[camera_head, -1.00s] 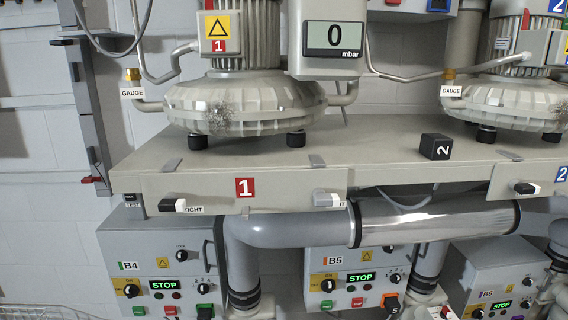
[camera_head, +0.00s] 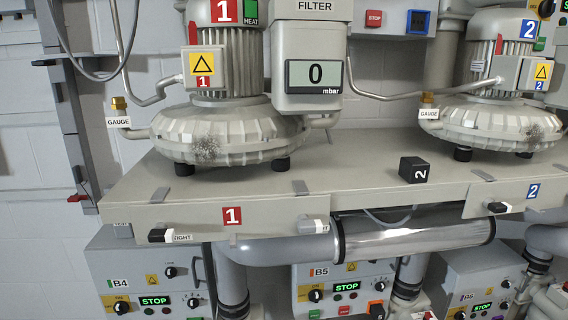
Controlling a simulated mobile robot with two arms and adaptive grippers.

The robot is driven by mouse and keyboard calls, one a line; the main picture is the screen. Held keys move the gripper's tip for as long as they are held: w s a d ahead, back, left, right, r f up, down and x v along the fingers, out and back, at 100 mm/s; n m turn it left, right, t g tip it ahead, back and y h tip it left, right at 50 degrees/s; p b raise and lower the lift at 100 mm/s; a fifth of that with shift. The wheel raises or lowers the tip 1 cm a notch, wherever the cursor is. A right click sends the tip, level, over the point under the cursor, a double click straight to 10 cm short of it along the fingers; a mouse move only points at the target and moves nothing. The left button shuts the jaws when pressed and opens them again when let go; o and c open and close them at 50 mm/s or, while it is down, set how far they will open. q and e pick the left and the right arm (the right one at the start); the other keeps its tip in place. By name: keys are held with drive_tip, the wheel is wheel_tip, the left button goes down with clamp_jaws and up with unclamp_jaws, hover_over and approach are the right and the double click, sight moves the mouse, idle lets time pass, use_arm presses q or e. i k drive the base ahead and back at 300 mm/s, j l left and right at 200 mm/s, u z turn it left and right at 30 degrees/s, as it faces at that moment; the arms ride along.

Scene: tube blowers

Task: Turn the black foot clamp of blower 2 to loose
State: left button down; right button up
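Blower 2 (camera_head: 491,125) stands on the bench at the right, with a blue "2" label (camera_head: 532,191) on the front panel below it. A black foot clamp (camera_head: 497,208) with a white part sits on that panel, left of the label. Its marking is too small to read. Blower 1 (camera_head: 228,130) stands at the left, above a red "1" label (camera_head: 232,216). Below it are a black clamp (camera_head: 160,236) by a partly covered "TIGHT" label and a grey clamp (camera_head: 312,226). Neither of my grippers is in view.
A black block marked 2 (camera_head: 414,170) lies on the bench top (camera_head: 350,170) between the blowers. A large silver pipe (camera_head: 415,238) runs beneath the bench. Control boxes B4 (camera_head: 125,262), B5 (camera_head: 345,272) and B6 (camera_head: 490,275) are below.

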sight(496, 207)
drive_tip(key=z, duration=1.4)
